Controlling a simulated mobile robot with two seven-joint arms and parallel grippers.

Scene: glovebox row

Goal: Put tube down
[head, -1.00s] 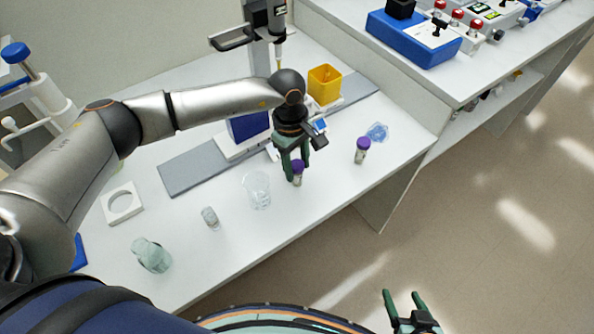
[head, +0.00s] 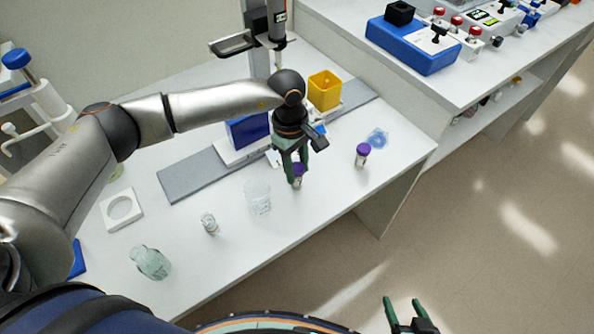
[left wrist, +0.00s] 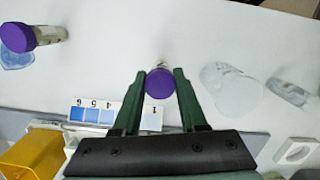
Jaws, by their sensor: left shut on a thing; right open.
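A tube with a purple cap (head: 298,169) is between the fingers of my left gripper (head: 297,180), which is shut on it. The tube looks upright at the white bench top; I cannot tell whether its base touches the surface. In the left wrist view its purple cap (left wrist: 159,83) sits between the two green fingertips (left wrist: 160,78). A second purple-capped tube (head: 362,155) stands on the bench to the right, and it also shows in the left wrist view (left wrist: 32,37). My right gripper (head: 410,312) is open and empty, low over the floor side.
A glass beaker (head: 257,196), a small glass vial (head: 209,224) and a larger glass bottle (head: 150,262) stand left of the held tube. A yellow bin (head: 325,91) is behind. A clear blue dish (head: 377,138) lies at right. Bench space in front of the tube is clear.

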